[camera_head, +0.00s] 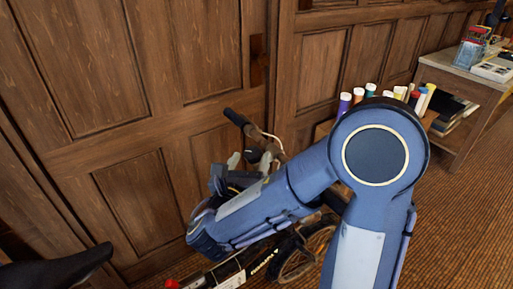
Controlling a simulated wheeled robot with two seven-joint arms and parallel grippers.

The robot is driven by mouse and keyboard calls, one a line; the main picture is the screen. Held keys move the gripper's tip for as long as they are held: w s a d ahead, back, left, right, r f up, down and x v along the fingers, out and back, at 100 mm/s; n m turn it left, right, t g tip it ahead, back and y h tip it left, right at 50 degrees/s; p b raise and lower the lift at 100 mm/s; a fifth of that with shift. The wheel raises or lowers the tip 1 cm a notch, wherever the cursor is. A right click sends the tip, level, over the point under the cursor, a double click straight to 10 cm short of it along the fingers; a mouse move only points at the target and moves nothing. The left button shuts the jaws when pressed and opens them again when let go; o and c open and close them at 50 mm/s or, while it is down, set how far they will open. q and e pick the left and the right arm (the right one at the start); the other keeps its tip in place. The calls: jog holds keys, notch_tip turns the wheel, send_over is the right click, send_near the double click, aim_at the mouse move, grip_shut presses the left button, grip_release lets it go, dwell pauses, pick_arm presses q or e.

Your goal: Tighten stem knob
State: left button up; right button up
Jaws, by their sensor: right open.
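A bicycle stands by the wooden wall, with a black handlebar grip (234,117), a black frame tube with white lettering (258,264) and a wheel (298,264) in view. My blue right arm crosses in front of it and hides much of its middle. My right gripper (249,162) is open at the handlebar area, just below the black grip. Its two pale fingers point up, and I cannot tell whether they touch the bicycle. The stem knob cannot be made out; the arm or gripper may hide it. My left gripper is out of view.
A black saddle-like shape (58,269) is at the lower left. Wood-panelled doors (140,205) stand close behind the bicycle. Several coloured tubes (344,104) show behind my arm. A side table (461,69) with books stands at right. Brown carpet (465,225) is clear at lower right.

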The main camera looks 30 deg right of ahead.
aim_at(255, 151)
jog(key=shift+x, duration=2.25)
jog(key=c, duration=1)
jog(key=shift+o, duration=0.2)
